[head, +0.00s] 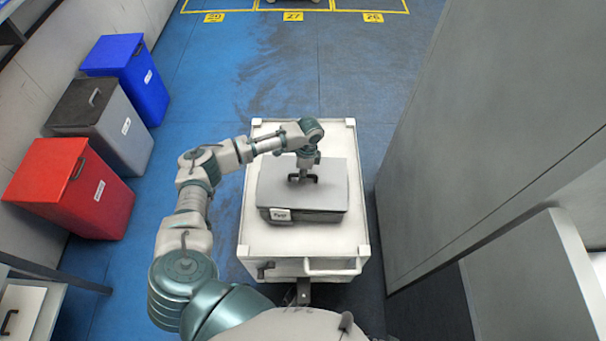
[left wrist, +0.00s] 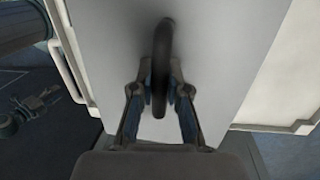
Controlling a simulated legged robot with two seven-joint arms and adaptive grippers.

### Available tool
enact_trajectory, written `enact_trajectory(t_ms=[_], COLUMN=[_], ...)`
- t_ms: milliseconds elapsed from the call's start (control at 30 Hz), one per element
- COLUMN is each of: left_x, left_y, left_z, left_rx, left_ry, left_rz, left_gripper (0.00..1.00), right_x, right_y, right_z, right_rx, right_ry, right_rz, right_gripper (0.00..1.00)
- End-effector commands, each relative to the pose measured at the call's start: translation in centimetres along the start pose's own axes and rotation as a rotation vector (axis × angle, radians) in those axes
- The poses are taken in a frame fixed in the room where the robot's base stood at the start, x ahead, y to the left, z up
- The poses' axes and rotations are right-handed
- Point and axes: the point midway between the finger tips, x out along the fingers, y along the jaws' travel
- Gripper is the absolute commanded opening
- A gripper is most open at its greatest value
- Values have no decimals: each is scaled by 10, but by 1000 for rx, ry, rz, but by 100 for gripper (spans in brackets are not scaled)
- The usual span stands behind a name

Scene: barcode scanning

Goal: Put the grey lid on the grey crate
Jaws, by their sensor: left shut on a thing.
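The grey lid (head: 327,185) lies on top of the grey crate (head: 312,215), which stands on a white cart. The lid looks level and covers the crate's top; I cannot tell whether it is fully seated. My left gripper (head: 303,177) points down over the lid and is shut on its black handle. In the left wrist view, the fingers (left wrist: 160,88) close on both sides of the dark curved handle (left wrist: 162,45), with the lid's grey surface (left wrist: 225,45) beneath. The crate's far side is hidden under the lid. My right gripper is not in view.
The white cart (head: 260,238) has a raised rim and a front handle (head: 333,268). Red (head: 85,200), dark-lidded grey (head: 120,135) and blue (head: 140,80) bins stand at the left wall. A large grey panel (head: 490,130) rises close on the right.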

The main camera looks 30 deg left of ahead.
Motion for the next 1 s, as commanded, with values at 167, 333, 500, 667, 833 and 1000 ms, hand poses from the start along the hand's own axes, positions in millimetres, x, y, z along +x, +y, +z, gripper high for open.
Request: enact_trajectory(t_ms=[167,333,500,667,833,1000], left_x=[7,12,15,18,18,18], left_y=[-1,-2,-2,-2,-3,-3], left_z=[0,-1,-2,-2,-2,-2], left_rx=[0,0,-1,0,0,0], left_ry=[0,0,0,1,1,1], left_rz=[1,1,1,1,1,1], left_gripper=[0,0,0,0,0,0], right_x=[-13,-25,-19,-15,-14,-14], right_y=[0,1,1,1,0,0], right_z=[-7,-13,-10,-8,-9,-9], right_rx=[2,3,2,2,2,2], right_ry=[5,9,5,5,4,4], right_rz=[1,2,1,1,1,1], right_gripper=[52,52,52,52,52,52])
